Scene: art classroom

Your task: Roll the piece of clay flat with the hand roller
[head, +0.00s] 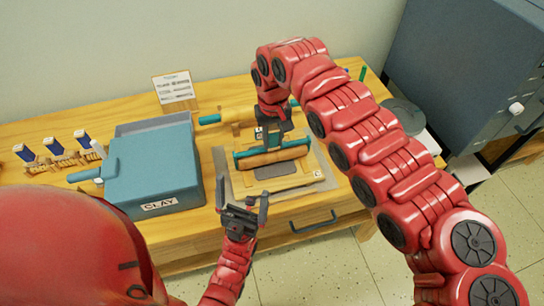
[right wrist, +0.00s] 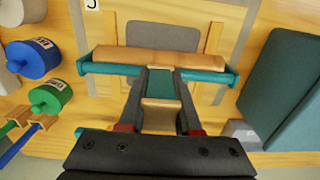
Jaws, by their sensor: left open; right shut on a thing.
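The hand roller (head: 272,155) has a wooden cylinder and a teal frame. It also shows in the right wrist view (right wrist: 158,60). My right gripper (head: 271,137) is shut on the roller's teal handle from above; its fingers (right wrist: 163,85) flank that handle. The clay (head: 276,171) is a flat dark grey piece on a wooden board (head: 309,180). It shows just in front of the roller; in the right wrist view the clay (right wrist: 163,37) shows just past it. I cannot tell whether they touch. My left gripper (head: 243,206) is open and empty, near the table's front edge.
A teal-lidded box marked CLAY (head: 160,165) stands left of the board. A rolling pin (head: 229,116) lies behind it. Blue-capped bottles (head: 53,146) stand at the far left, and a sign (head: 175,90) stands at the back. A grey cabinet (head: 460,70) is at right.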

